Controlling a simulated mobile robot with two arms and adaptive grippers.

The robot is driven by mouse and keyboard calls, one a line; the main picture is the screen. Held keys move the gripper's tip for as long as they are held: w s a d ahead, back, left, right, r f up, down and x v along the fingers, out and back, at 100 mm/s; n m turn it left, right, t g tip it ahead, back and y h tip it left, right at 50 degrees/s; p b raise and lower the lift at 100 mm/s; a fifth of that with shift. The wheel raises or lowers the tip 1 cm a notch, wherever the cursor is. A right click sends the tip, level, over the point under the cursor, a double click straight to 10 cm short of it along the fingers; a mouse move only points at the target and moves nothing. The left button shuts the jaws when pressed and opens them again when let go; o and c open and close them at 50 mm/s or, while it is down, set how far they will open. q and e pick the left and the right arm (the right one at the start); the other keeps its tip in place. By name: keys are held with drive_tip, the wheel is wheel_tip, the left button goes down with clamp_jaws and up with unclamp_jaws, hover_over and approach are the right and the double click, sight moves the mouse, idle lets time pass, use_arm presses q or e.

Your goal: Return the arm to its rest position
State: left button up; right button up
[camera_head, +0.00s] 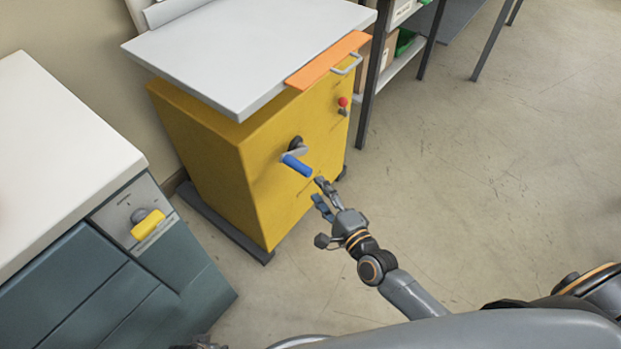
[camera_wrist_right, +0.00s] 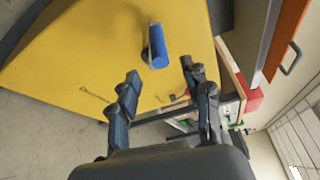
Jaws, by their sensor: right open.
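My right gripper (camera_head: 321,194) is open and empty in the head view, close in front of the yellow cabinet. Its two fingers (camera_wrist_right: 160,95) stand apart in the right wrist view. A crank with a blue handle (camera_head: 297,165) sticks out of the cabinet's front, just beyond the fingertips. The blue handle (camera_wrist_right: 158,47) also shows in the right wrist view, ahead of the fingers and apart from them. My right arm reaches forward from the lower right.
The yellow cabinet (camera_head: 215,150) has a grey top (camera_head: 235,45), an orange strip (camera_head: 328,60) and a red knob (camera_head: 342,102). A teal cabinet with a white top (camera_head: 55,150) and yellow switch (camera_head: 147,224) stands at left. A shelf rack stands behind. The floor (camera_head: 480,180) at right is clear.

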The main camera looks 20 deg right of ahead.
drive_tip(key=shift+v, duration=1.1)
drive_tip(key=s+f+n+g+h, duration=0.1)
drive_tip(key=s+f+n+g, duration=0.5)
drive_tip(key=f, duration=0.4)
drive_tip(key=s+f+n+g+h, duration=0.1)
drive_tip(key=s+f+n+g, duration=0.3)
drive_tip(key=s+f+n, duration=0.5)
use_arm(q)
drive_tip(key=s+a+g+p, duration=0.1)
drive_tip(key=s+a+p, duration=0.2)
drive_tip(key=s+p, duration=1.3)
drive_tip(key=shift+s+f, duration=0.45)
drive_tip(key=shift+s, duration=0.2)
use_arm(e)
drive_tip(key=s+d+f+n+g+h, duration=0.1)
drive_tip(key=s+d+f+g, duration=0.1)
drive_tip(key=s, duration=0.6)
drive_tip(key=s+d+f+n+g+h, duration=0.1)
drive_tip(key=s+d+f, duration=0.1)
drive_tip(key=s, duration=0.6)
drive_tip(key=s+d+f+n+g, duration=0.2)
drive_tip(key=s+d, duration=0.2)
drive_tip(key=s, duration=0.4)
drive_tip(key=shift+f+g+h, duration=0.3)
drive_tip(key=shift+f+h, duration=0.1)
